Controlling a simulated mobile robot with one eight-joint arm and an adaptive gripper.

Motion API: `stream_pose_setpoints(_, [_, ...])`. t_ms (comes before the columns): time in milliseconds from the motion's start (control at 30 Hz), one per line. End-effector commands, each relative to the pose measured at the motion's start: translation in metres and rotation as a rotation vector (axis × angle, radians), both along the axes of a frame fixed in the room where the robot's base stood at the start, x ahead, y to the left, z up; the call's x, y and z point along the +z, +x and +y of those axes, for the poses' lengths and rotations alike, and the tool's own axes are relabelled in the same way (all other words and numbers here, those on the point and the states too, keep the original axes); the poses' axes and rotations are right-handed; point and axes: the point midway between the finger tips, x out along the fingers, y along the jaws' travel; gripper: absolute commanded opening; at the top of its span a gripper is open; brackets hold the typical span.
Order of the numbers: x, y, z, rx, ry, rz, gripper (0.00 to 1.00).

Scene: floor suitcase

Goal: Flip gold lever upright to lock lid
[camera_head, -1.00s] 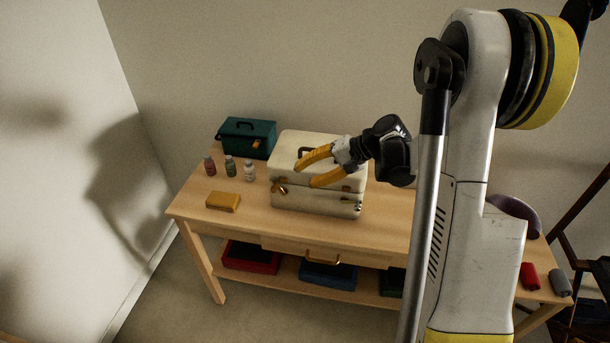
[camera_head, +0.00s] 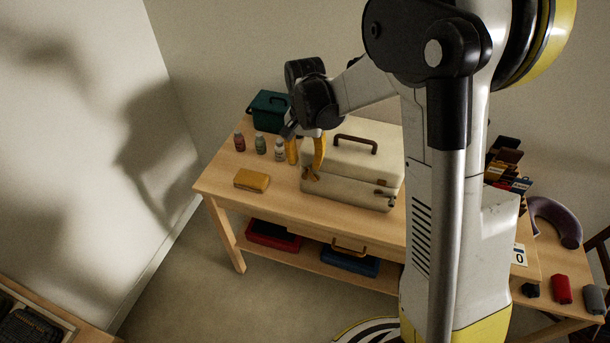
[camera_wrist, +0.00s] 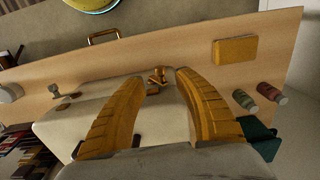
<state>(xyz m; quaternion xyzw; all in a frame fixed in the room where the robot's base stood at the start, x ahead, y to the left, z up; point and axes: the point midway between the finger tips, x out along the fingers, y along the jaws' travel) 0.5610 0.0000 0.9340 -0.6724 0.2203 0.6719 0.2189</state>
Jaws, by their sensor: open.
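The cream case (camera_head: 345,186) stands on the wooden table with its lid down and a brown handle on top. The gold lever (camera_wrist: 158,75) is on the case's front edge, between my fingertips in the wrist view. In the head view the lever (camera_head: 310,174) is small, just below my fingers. Whether it is upright is hard to tell. A second, duller latch (camera_wrist: 62,91) is farther along the same edge. My gripper (camera_head: 306,165) is open, with yellow fingers pointing down at the case's left front corner. Its fingers (camera_wrist: 157,82) hold nothing.
A yellow block (camera_head: 252,181) lies on the table (camera_head: 225,197) left of the case. Several small bottles (camera_head: 261,145) and a green toolbox (camera_head: 268,112) stand behind it. The tabletop near the left front edge is clear.

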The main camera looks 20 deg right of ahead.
Motion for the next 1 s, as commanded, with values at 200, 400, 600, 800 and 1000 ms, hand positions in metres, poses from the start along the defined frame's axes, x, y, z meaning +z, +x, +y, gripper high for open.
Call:
stream_pose_setpoints(200, [-0.042, 0.000, 0.000, 0.000, 0.001, -0.001, 0.39])
stream_pose_setpoints(400, [-0.055, 0.000, 0.000, 0.000, 0.002, 0.000, 0.39])
stream_pose_setpoints(600, [-0.056, 0.000, 0.000, 0.001, 0.002, 0.000, 0.39])
stream_pose_setpoints(800, [-0.055, 0.000, 0.000, 0.001, 0.002, 0.000, 0.01])
stream_pose_setpoints(1000, [-0.055, 0.000, 0.000, 0.001, 0.002, 0.000, 0.00])
